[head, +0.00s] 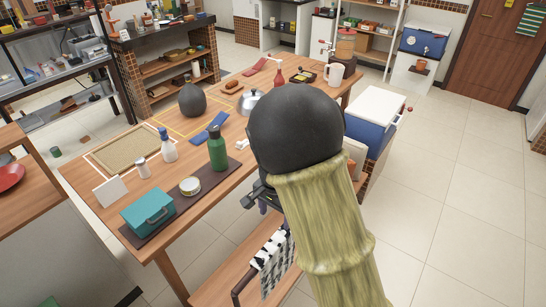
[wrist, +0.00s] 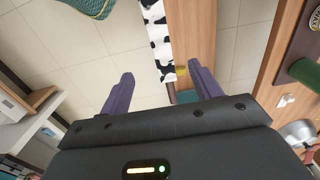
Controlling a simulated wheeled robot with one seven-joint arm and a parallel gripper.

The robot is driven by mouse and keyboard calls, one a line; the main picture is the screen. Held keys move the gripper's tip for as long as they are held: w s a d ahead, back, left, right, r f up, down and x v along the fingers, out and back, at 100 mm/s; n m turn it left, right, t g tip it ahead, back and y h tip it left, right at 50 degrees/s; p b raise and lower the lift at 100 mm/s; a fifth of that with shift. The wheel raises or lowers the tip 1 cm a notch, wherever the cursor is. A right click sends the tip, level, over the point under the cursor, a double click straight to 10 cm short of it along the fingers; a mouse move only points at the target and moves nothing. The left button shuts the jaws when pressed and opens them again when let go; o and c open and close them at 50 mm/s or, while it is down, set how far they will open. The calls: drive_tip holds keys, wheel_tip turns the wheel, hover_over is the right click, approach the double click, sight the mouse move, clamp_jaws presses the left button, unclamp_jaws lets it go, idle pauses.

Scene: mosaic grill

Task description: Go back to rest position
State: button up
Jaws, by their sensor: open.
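My gripper (wrist: 163,82) is open in the wrist view, its two purple fingers spread apart with nothing held between them. In the head view my large dark and yellowish arm covers the middle right, and my gripper is mostly hidden behind it, just off the front edge of the wooden table (head: 225,180). A black-and-white patterned cloth (head: 272,262) hangs below, near a lower wooden surface; it also shows beyond the fingers in the wrist view (wrist: 160,38).
The table holds a teal box (head: 147,212), a green bottle (head: 217,148), a spray bottle (head: 168,146), a dark rounded object (head: 192,101) and a kettle (head: 250,100). A blue-and-white cooler (head: 372,118) stands right of the table. Tiled floor at right (head: 460,210) is clear.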

drive_tip(key=s+d+r+n+t, duration=0.1)
drive_tip(key=s+d+r+n, duration=0.2)
drive_tip(key=s+d, duration=0.3)
drive_tip(key=s+d+r+n+t, duration=0.1)
drive_tip(key=s+d+r+n, duration=0.2)
drive_tip(key=s+d, duration=0.3)
drive_tip(key=shift+s+d+n+t, duration=0.2)
drive_tip(key=shift+d+n+t, duration=0.1)
drive_tip(key=shift+d+n, duration=0.5)
